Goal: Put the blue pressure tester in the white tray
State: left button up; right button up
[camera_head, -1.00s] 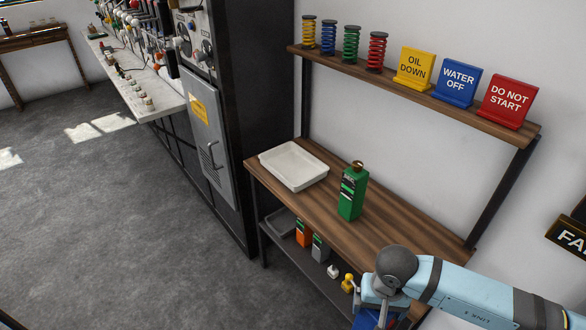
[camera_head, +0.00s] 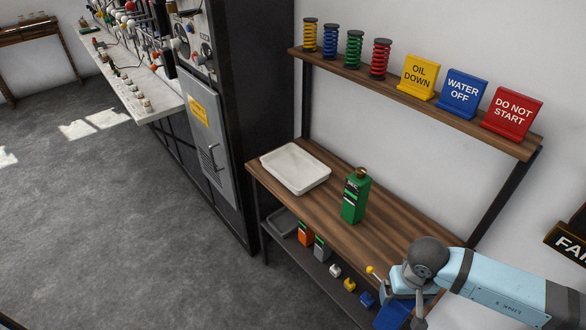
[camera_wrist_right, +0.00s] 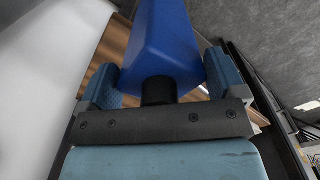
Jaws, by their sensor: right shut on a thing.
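The blue pressure tester (camera_wrist_right: 165,45) fills the top middle of the right wrist view as a blue block with a dark neck. My right gripper (camera_wrist_right: 163,85) is shut on it, with one finger on each side. In the head view part of the tester (camera_head: 393,314) shows under my right wrist at the bottom, by the front right of the bench; the arm hides much of it. A thin rod with a yellow ball (camera_head: 370,269) sticks up beside the wrist; I cannot tell what it belongs to. The white tray (camera_head: 295,168) lies empty at the bench's left end. My left gripper is out of view.
A green bottle (camera_head: 355,196) stands on the wooden bench (camera_head: 385,225) between the tray and my right arm. Above is a shelf (camera_head: 430,103) with springs and signs. The lower shelf (camera_head: 322,273) holds an orange bottle, a grey bottle and small coloured items.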

aim_at(288, 166)
jog(key=i+j, duration=0.25)
jog(key=i+j+z, duration=0.15)
jog(key=j, duration=0.3)
jog(key=i+j, duration=0.25)
jog(key=i+j+z, duration=0.15)
jog(key=j, duration=0.35)
jog(key=i+j, duration=0.25)
jog(key=i+j+z, duration=0.1)
jog(key=j, duration=0.4)
jog(key=i+j+z, duration=0.1)
jog(key=i+j, duration=0.2)
jog(key=j, duration=0.15)
jog(key=i+j, duration=0.15)
jog(key=j, duration=0.25)
jog(key=z, duration=0.05)
